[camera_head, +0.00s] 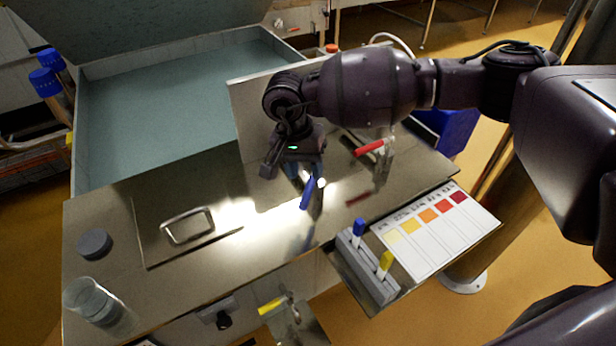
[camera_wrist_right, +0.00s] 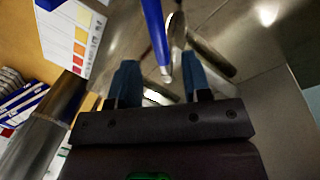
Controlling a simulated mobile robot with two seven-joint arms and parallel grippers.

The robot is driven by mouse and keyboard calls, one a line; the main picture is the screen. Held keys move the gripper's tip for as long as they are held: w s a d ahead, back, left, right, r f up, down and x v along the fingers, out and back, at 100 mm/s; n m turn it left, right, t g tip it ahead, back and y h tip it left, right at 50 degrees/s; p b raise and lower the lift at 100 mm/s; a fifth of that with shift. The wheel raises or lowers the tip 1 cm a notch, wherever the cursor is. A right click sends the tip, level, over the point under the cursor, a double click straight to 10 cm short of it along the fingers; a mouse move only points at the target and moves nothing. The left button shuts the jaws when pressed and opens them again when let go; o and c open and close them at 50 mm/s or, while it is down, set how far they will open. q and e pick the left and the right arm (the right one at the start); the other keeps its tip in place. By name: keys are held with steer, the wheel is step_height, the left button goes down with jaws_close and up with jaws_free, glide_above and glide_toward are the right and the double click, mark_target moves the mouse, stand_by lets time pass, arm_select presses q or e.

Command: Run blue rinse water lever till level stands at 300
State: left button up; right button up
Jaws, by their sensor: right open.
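The blue lever (camera_head: 307,193) stands out from the steel counter below my right gripper (camera_head: 296,168). In the right wrist view the blue lever (camera_wrist_right: 154,32) runs down from the top edge, its lower end near the gap between the two dark blue fingers of my right gripper (camera_wrist_right: 160,82). The right gripper is open, with nothing held. I cannot tell whether a finger touches the lever. A clear beaker (camera_head: 100,305) stands at the counter's left front; no level mark of 300 can be read. My left gripper is out of view.
A red lever (camera_head: 369,148) is right of the blue one. A steel lid with a handle (camera_head: 187,226) and a grey puck (camera_head: 94,243) lie left. A rack with blue and yellow pens (camera_head: 368,262) and a colour chart (camera_head: 432,228) are at the right front.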

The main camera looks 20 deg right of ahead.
step_height(320, 180, up, 7)
steer(key=a, duration=0.1)
steer(key=shift+w, duration=0.4)
stand_by(1.1)
